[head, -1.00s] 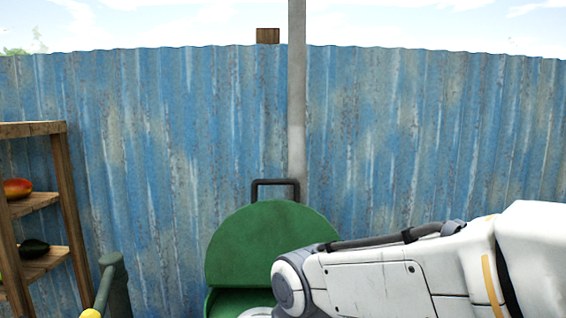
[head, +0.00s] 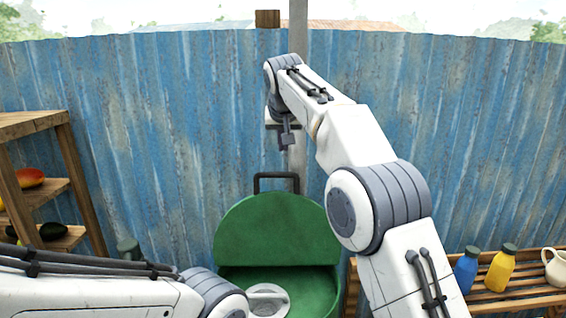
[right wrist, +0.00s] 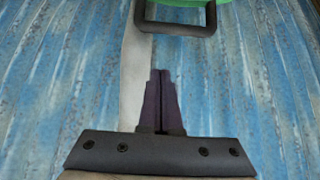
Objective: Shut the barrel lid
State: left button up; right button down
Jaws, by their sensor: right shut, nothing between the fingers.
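The green barrel (head: 318,292) stands in front of the fence with its green lid (head: 275,232) raised open, leaning back upright. A dark handle (head: 276,176) sticks up from the lid's top edge; it also shows at the top of the right wrist view (right wrist: 176,29). My right gripper (head: 287,146) is above and behind the handle, pointing down, shut and empty, apart from the handle. Its closed fingers also show in the right wrist view (right wrist: 160,75).
A pale round object (head: 268,299) shows in the barrel's opening. A blue corrugated fence (head: 150,130) and a grey post (head: 298,40) stand behind. A wooden shelf with fruit (head: 70,180) is at left. A slatted bench (head: 515,300) with bottles and a jug is at right.

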jog(key=shift+w+f+p, duration=0.35)
jog(key=shift+f+p, duration=0.05)
jog(key=shift+f, duration=0.85)
jog(key=shift+w+f+p, duration=0.3)
jog(key=shift+f+p, duration=0.15)
jog(key=shift+f, duration=0.75)
jog(key=shift+w+f+p, duration=0.35)
jog(key=shift+f+p, duration=0.05)
jog(key=shift+f, duration=0.85)
